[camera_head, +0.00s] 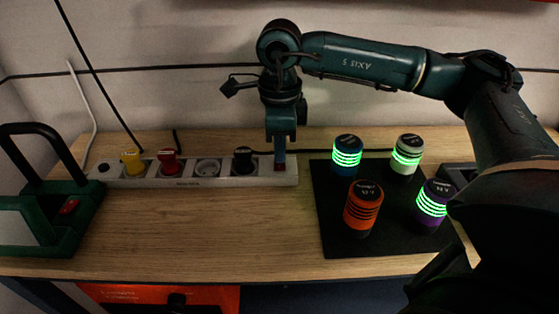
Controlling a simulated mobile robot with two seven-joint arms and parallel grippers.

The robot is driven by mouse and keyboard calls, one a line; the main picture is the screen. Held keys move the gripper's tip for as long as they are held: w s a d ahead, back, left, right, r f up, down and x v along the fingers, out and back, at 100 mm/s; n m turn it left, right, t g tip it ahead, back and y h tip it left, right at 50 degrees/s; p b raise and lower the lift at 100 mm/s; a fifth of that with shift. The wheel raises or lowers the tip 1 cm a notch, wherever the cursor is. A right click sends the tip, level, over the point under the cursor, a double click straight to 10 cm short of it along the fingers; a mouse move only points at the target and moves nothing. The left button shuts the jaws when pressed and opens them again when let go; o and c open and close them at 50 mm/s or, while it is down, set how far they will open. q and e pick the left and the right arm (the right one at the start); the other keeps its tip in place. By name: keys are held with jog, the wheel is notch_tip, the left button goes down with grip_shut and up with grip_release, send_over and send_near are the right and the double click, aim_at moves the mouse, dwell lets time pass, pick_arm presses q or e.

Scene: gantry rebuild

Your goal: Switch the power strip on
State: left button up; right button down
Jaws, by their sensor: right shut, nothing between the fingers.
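The white power strip (218,183) lies along the back of the wooden table. It carries a yellow plug (132,162), a red plug (169,163), an empty socket (207,168) and a black plug (243,161). A red switch (280,167) sits at its right end. My right gripper (280,158) is shut and points down right at the switch; its tips partly hide it. I cannot tell whether it touches or presses the switch. My left gripper is out of view.
A black mat (340,240) to the right bears a blue (346,155), a white (407,155), an orange (362,205) and a purple canister (433,203); all but the orange show green glowing bands. A green device with a black handle (50,215) stands left. The table's front middle is clear.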

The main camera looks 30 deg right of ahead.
aim_at(280, 167)
jog(key=shift+f+b, duration=0.8)
jog(key=shift+f, duration=0.15)
dwell(0.5)
jog(key=shift+r, duration=0.1)
jog(key=shift+r+p, duration=2.3)
jog(key=shift+r, duration=1.2)
jog(key=shift+s+f, duration=0.1)
